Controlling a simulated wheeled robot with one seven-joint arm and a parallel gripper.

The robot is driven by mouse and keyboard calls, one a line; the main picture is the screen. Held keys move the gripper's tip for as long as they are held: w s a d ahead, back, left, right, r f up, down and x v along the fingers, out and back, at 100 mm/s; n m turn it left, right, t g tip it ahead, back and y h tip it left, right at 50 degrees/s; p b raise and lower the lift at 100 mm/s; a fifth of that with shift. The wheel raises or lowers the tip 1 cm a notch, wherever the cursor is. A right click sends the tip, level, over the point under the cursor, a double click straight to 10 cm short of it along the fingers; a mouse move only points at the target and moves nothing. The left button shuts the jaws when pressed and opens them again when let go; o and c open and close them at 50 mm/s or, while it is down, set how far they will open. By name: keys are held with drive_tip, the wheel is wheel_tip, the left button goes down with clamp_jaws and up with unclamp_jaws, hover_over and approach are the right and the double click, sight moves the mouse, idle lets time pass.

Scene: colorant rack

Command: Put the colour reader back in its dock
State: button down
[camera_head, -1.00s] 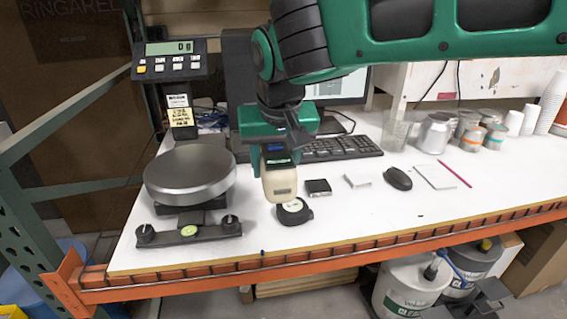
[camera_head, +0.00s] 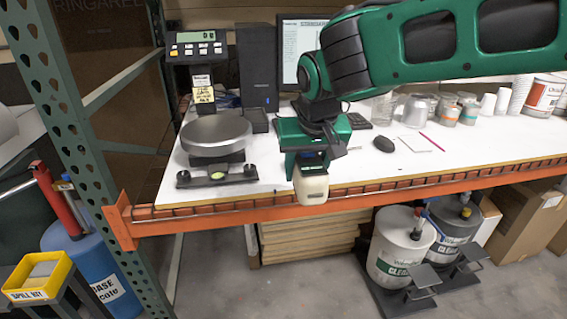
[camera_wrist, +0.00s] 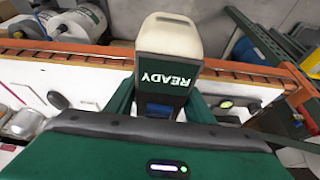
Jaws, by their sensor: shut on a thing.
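The cream colour reader (camera_head: 312,188) hangs upright in my gripper (camera_head: 307,160), which is shut on it. In the head view the reader overlaps the bench's front edge and orange rail. In the wrist view the reader (camera_wrist: 168,50) sits between the gripper's fingers (camera_wrist: 160,105), and its dark screen says READY. I cannot pick out the dock for certain in the current views; my arm and gripper cover part of the bench.
The scale (camera_head: 215,138) stands on the bench left of my gripper. A dark computer tower (camera_head: 257,78) stands behind. A black mouse (camera_head: 383,144) and cups (camera_head: 488,103) lie to the right.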

drive_tip(key=w+d+f+m, duration=0.1)
drive_tip(key=w+d+f, duration=0.2)
drive_tip(key=d+f, duration=0.3)
drive_tip(key=w+d+f, duration=0.3)
drive_tip(key=d+f, duration=0.3)
drive_tip(key=d, duration=0.8)
drive_tip(key=w+d+f+m+h, duration=0.1)
drive_tip(key=w+d+f, duration=0.2)
drive_tip(key=d+f, duration=0.4)
drive_tip(key=d, duration=0.3)
drive_tip(key=shift+w+d+m, duration=0.15)
drive_tip(key=shift+w+m, duration=0.15)
